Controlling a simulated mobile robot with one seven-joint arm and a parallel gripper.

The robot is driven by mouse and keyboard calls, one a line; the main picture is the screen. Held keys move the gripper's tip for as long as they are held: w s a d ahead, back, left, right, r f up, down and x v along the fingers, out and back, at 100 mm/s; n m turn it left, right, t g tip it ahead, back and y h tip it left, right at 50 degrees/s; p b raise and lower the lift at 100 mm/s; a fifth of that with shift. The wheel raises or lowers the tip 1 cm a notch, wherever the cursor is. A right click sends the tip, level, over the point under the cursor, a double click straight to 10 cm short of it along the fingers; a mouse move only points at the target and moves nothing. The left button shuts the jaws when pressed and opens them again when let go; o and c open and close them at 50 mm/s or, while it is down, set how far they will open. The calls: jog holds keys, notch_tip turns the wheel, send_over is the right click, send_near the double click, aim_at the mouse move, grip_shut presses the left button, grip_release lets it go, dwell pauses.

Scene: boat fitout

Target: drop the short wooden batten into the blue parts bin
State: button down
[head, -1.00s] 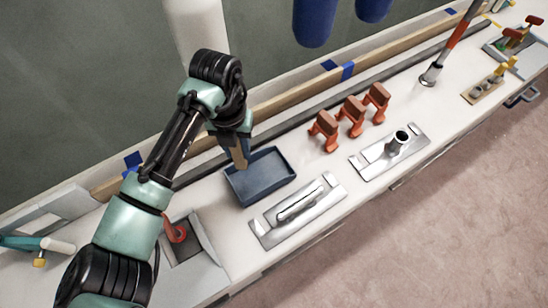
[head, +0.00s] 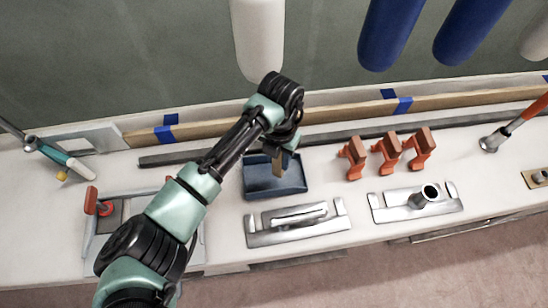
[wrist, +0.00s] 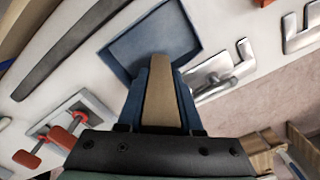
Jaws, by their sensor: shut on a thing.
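The blue parts bin (head: 262,182) is a shallow open tray on the white bench, left of the middle of the head view. It also shows in the wrist view (wrist: 125,48), and the part of its floor that I can see there is bare. My gripper (head: 287,160) is over the bin's right part, pointing down. In the wrist view my gripper (wrist: 161,95) is shut on the short wooden batten (wrist: 160,105), a tan piece between the two blue fingers. The batten's far end overlaps the bin in the picture; its exact height above the bin is hard to tell.
A metal plate with a handle (head: 298,222) lies just in front of the bin. Several orange clamps (head: 388,152) stand to the right, with a metal plate with a tube (head: 415,203) before them. A dark strip (head: 190,156) and a long wooden batten (head: 330,108) run behind. Blue cylinders (head: 390,30) hang above.

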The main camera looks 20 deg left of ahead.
jog(key=shift+f+b, duration=0.9)
jog(key=shift+f, duration=0.65)
jog(key=shift+r, duration=0.1)
jog(key=c, duration=0.5)
grip_release()
notch_tip(320, 180, up, 13)
jog(key=shift+w+d, duration=0.1)
